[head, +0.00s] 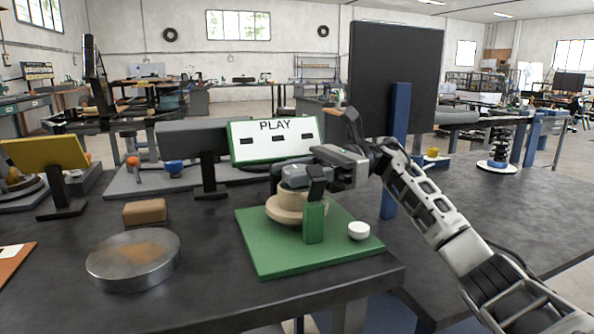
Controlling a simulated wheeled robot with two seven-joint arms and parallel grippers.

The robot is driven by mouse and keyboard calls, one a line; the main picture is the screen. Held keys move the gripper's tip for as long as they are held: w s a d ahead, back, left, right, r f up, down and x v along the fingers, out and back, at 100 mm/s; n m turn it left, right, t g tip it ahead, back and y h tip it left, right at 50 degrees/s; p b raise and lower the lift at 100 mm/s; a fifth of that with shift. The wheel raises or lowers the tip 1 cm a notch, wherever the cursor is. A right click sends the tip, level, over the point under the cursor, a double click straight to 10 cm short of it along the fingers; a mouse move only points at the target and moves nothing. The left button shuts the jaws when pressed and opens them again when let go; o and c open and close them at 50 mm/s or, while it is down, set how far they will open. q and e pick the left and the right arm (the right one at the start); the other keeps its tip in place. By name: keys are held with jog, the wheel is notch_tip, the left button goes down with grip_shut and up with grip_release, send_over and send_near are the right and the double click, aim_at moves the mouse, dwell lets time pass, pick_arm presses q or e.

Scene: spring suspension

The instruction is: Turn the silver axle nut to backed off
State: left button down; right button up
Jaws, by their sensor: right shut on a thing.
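A beige stepped hub (284,211) stands on a green board (262,250) on the dark bench. My right gripper (299,179) reaches in from the right and is shut at the top of the hub. The silver axle nut is hidden by the fingers there, so its turn position cannot be seen. A green upright block (314,224) stands in front of the hub and covers part of it. A small white cap (359,230) lies on the board to its right. My left gripper is out of view.
A sign reading PLAY (274,142) stands behind the board. A round metal pan (134,262) and a brown block (145,212) are on the left. A blue post (394,150) with a dark panel (397,75) rises behind my right arm. The bench front between pan and board is clear.

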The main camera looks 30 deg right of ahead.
dwell(0.5)
jog(key=o, duration=1)
jog(key=shift+c, duration=0.2)
jog(key=shift+d, duration=0.1)
jog(key=d, duration=1.2)
jog(key=shift+s, duration=0.4)
jog(key=shift+a, duration=0.1)
